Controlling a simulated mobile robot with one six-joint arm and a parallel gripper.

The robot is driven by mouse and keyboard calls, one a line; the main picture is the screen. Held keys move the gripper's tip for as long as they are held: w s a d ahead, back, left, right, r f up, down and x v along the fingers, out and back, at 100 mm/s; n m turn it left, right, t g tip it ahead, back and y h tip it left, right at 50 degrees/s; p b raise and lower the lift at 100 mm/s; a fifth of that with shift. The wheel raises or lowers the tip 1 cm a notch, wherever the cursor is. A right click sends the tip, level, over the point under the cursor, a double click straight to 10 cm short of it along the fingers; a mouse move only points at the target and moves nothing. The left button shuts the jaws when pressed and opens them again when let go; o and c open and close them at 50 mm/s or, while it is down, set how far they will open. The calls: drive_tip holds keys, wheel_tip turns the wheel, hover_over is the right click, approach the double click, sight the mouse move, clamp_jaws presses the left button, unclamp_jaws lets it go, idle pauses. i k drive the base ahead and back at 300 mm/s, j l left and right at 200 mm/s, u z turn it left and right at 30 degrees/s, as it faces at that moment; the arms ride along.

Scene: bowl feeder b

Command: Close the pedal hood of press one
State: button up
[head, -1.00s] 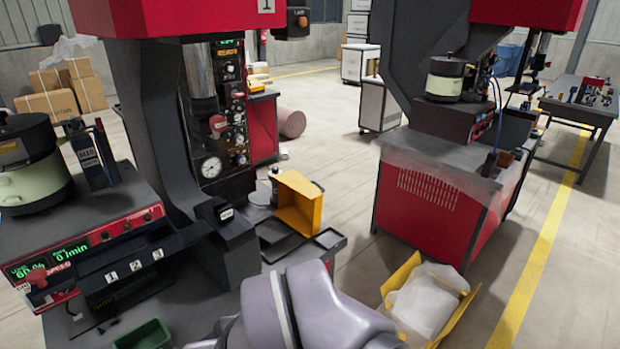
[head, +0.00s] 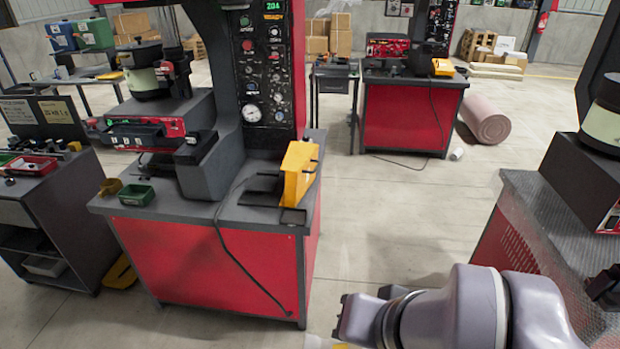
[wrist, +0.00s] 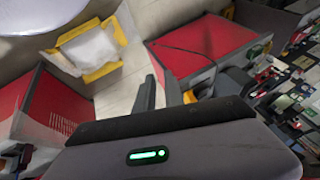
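A red press with a dark column (head: 265,80) stands left of centre in the head view; I cannot read a number on it. A yellow hood-like box (head: 298,172) stands upright on the right end of its bench. Another yellow piece (head: 121,273) lies on the floor at the bench's left foot, partly hidden. I cannot tell which of these is the pedal hood. My gripper (wrist: 160,78) shows in the wrist view with a gap between its two dark fingers and nothing in it. It is apart from the press, over the floor.
A yellow bin (wrist: 100,73) with a white bag stands on the floor in the wrist view. A dark cart (head: 60,215) is at left, another bench (head: 560,240) at right.

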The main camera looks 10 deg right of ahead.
sight(300, 165)
drive_tip(key=i+j+z, duration=0.15)
drive_tip(key=j, duration=0.35)
drive_tip(key=i+j+z, duration=0.15)
drive_tip(key=j, duration=0.3)
drive_tip(key=j+z, duration=0.15)
drive_tip(key=j, duration=0.35)
drive_tip(key=i+j+z, duration=0.2)
drive_tip(key=i, duration=0.3)
drive_tip(key=i+j+z, duration=0.2)
drive_tip(key=i, duration=0.3)
drive_tip(key=i+j+z, duration=0.2)
drive_tip(key=i, duration=0.45)
